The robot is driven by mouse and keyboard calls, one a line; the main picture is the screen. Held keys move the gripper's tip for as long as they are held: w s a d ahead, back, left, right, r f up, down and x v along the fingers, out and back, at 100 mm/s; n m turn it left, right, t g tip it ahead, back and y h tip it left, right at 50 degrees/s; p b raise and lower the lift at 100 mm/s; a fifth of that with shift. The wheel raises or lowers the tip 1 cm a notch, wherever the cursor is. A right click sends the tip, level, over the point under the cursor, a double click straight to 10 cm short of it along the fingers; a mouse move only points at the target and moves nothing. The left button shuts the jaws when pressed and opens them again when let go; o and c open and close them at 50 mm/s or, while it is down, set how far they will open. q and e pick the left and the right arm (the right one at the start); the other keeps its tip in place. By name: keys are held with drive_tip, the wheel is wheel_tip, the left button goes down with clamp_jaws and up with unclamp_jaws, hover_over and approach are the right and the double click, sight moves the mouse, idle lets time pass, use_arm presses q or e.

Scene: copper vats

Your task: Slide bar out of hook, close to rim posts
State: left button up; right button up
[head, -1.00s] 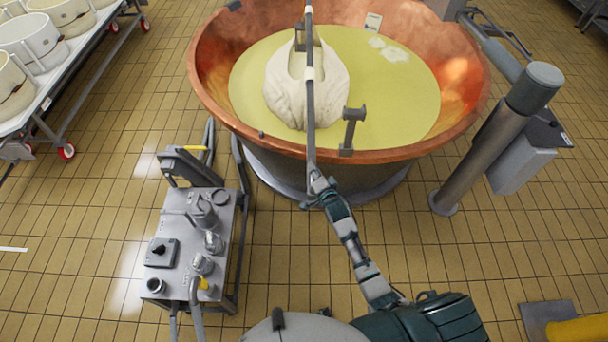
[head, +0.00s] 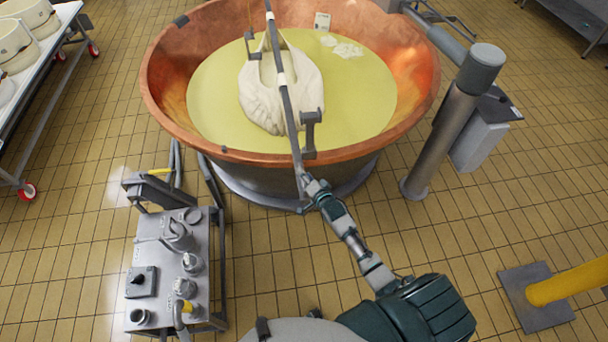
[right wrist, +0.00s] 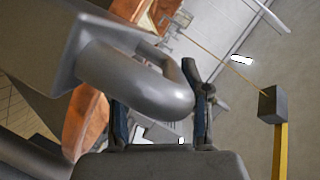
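The long grey bar (head: 284,95) runs over the copper vat (head: 170,112) from the far side to my right gripper (head: 309,188). White bands mark the bar, and the pale cloth bundle (head: 300,90) hangs under it in the yellow liquid. My right gripper is shut on the bar's near end, just outside the near rim. The near rim post (head: 311,130) stands right of the bar, apart from it. The far post (head: 250,42) stands left of the bar. The right wrist view shows the gripper fingers (right wrist: 160,125) partly behind a thick curved tube. My left gripper is not in view.
A grey equipment cart (head: 165,260) stands at the lower left, near the vat. A thick grey column (head: 440,130) stands right of the vat. A yellow post (head: 565,283) on a dark base is at the lower right. Tiled floor between them is free.

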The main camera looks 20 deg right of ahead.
drive_tip(key=shift+w+a, duration=0.1)
drive_tip(key=shift+w, duration=0.1)
drive_tip(key=shift+s+r, duration=0.1)
drive_tip(key=shift+r, duration=0.05)
drive_tip(key=shift+s, duration=0.35)
drive_tip(key=v, duration=1.1)
